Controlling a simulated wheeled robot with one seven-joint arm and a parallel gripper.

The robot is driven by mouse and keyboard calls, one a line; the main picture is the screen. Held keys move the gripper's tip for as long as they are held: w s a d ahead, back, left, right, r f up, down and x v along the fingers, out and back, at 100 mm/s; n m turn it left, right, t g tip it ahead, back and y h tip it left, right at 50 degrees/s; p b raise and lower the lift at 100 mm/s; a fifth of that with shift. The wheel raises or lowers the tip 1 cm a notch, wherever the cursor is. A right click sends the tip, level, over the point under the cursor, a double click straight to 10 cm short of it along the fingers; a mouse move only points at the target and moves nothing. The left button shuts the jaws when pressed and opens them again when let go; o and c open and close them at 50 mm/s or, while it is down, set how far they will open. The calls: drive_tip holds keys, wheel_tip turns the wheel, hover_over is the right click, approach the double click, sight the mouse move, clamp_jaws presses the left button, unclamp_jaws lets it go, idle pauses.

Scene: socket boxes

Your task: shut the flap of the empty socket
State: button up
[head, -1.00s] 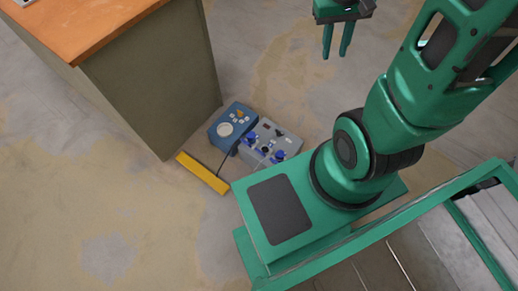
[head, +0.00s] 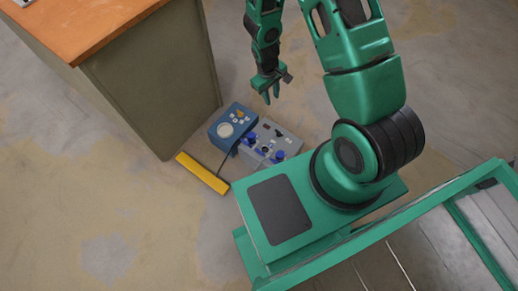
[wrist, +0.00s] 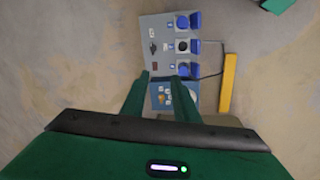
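The grey socket box (head: 285,137) lies on the floor; it also shows in the wrist view (wrist: 157,28). Its row of three sockets has a blue part at each end, an upper one (wrist: 188,20) and a lower one (wrist: 188,69) in the wrist view. Between them is a dark round middle socket (wrist: 183,46). I cannot tell whether the blue parts are flaps or plugs, nor how far any flap stands open. My gripper (head: 270,97) is open and empty above the box, its fingers (wrist: 161,78) apart and pointing down.
A blue box (head: 232,125) with a round white disc adjoins the grey box. A yellow bar (head: 202,173) lies beside them, with a dark cable nearby. A cabinet (head: 150,85) with an orange top stands close on the left. Floor beyond the boxes is clear.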

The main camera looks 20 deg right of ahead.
drive_tip(key=s+a+f+n, duration=0.2)
drive_tip(key=a+f, duration=0.3)
drive_tip(key=f, duration=0.5)
drive_tip(key=y, duration=0.1)
approach(259, 151)
drive_tip(key=shift+n, duration=0.4)
drive_tip(key=f, duration=0.7)
drive_tip(key=shift+w+d+f, duration=0.15)
drive_tip(key=shift+d+f, duration=0.15)
drive_tip(key=shift+d, duration=0.05)
clamp_jaws()
